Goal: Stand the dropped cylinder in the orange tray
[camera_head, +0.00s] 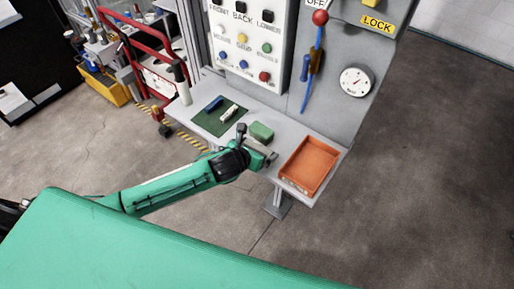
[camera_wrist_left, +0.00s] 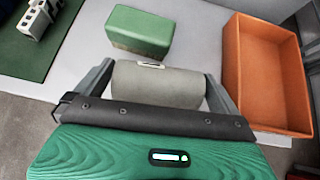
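The grey cylinder (camera_wrist_left: 158,84) lies between the two fingers of my left gripper (camera_wrist_left: 160,72) in the left wrist view, with a small white mark on its far edge. The fingers stand wide apart, close to its two sides; I cannot tell whether they press on it. Its near part is hidden by the gripper body. In the head view my left gripper (camera_head: 270,160) is low over the grey bench, left of the orange tray (camera_head: 333,160). The tray (camera_wrist_left: 233,85) looks empty in the left wrist view. My right gripper is not in view.
A green block (camera_head: 261,131) is on the bench just beyond my left gripper. A dark green mat (camera_head: 206,124) with a blue and a pale item is further left. The control panel (camera_head: 345,45) stands behind the bench. Bare bench lies between block and tray.

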